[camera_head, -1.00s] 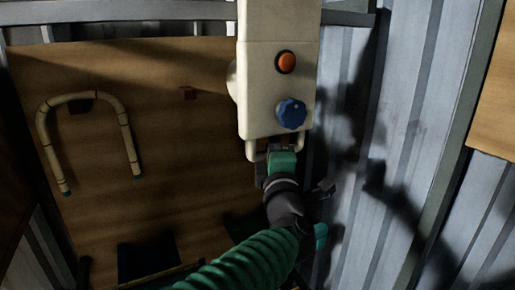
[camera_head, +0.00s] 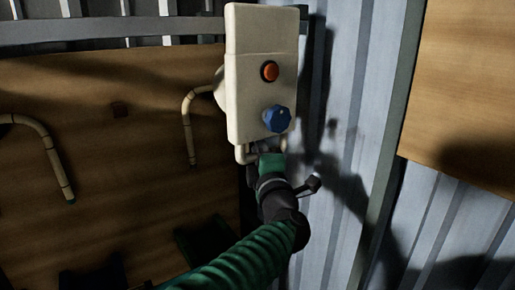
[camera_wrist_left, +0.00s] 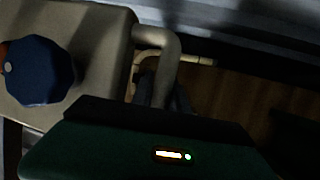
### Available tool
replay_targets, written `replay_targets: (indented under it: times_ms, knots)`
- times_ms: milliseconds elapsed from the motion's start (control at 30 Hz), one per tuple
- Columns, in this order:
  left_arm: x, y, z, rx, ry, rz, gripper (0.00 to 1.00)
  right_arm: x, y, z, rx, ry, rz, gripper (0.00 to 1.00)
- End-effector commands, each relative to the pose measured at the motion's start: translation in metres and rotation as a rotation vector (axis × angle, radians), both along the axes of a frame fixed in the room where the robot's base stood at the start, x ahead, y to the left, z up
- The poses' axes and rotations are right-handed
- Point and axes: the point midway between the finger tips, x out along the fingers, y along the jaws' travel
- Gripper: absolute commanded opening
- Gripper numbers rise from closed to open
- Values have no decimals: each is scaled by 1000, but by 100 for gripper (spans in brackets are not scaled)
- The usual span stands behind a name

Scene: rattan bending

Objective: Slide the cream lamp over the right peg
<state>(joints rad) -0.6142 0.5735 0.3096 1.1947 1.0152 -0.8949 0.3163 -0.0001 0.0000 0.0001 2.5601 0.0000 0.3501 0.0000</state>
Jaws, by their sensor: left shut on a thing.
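The cream lamp (camera_head: 256,105), a tall box with an orange button (camera_head: 269,71) and a blue knob (camera_head: 277,118), hangs upright in front of the wooden board (camera_head: 90,200). A rounded part shows behind its left side. My left gripper (camera_head: 262,152) is shut on the cream handle under the box; the handle also shows in the left wrist view (camera_wrist_left: 166,60). My right gripper is not in view.
A bent rattan piece (camera_head: 50,155) hangs at the left, cut by the picture edge. Another bent piece (camera_head: 188,125) is partly hidden behind the lamp. A corrugated metal wall (camera_head: 345,90) and a second wooden panel (camera_head: 475,90) are at the right.

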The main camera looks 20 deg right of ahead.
Motion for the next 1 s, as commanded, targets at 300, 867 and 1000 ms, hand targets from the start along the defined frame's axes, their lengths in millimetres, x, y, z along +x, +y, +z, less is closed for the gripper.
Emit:
replay_targets:
  times_ms: [300, 867, 1000]
  knots:
    - [-1, 0, 2, -1, -3, -2, 29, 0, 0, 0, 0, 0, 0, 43]
    - [-104, 6, -28, -2, -4, -6, 29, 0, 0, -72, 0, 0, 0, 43]
    - [-136, 7, -33, 0, -2, -4, 29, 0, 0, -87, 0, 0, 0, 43]
